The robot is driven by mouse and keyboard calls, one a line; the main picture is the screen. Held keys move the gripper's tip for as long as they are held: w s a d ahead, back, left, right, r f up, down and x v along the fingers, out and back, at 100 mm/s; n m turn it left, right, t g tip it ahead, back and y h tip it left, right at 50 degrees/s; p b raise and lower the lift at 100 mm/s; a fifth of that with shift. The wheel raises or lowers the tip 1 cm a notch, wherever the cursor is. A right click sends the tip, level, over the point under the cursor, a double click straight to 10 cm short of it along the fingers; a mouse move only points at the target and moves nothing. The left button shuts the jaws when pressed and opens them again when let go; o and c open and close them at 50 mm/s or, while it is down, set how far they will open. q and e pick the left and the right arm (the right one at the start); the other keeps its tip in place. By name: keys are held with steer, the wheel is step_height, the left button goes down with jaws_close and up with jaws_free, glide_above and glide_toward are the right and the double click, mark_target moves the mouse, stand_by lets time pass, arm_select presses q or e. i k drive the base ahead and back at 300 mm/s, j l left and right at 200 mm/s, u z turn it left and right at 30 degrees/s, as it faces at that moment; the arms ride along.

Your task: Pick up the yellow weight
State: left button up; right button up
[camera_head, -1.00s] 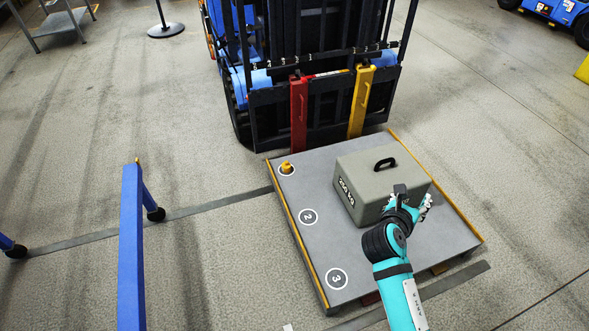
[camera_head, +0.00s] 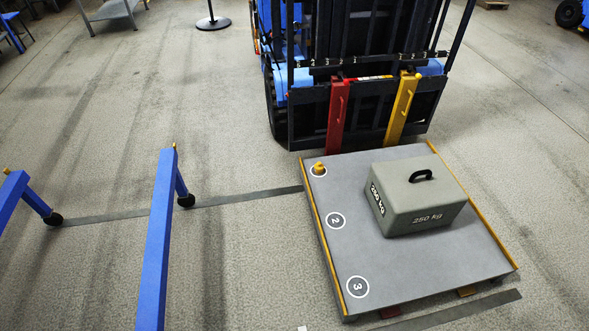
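A small yellow weight (camera_head: 319,168) stands in the upper left circle of the grey platform (camera_head: 385,275). The circles marked 2 and 3 on the platform's left side are empty. Neither of my grippers is in the head view.
A large grey block (camera_head: 418,195) marked 250 kg, with a black handle, sits on the platform's right half. A blue forklift (camera_head: 360,100) with one red and one yellow fork stands behind the platform. Blue frame bars (camera_head: 157,245) stand at the left. Floor between them and the platform is clear.

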mark_target(318, 167)
steer(key=i+j+u, duration=0.1)
steer(key=i+u, duration=0.15)
steer(key=i, duration=0.25)
steer(key=i+u, duration=0.25)
steer(key=i, duration=0.2)
steer(key=i+z, duration=0.1)
steer(key=i, duration=1.15)
steer(key=i+j, duration=0.1)
steer(key=i, duration=1.15)
steer(key=i+u, duration=0.3)
steer(key=i, duration=0.15)
steer(key=i+u, duration=0.25)
steer(key=i, duration=0.15)
steer(key=i+l+u, duration=0.3)
steer(key=i, duration=0.15)
steer(key=i+l+u, duration=0.25)
steer(key=i, duration=0.15)
steer(key=i+j+z, duration=0.15)
steer(key=i+z, duration=0.25)
steer(key=i+j+z, duration=0.15)
steer(key=z, duration=0.2)
steer(key=i+j+z, duration=0.25)
steer(key=j+z, duration=0.15)
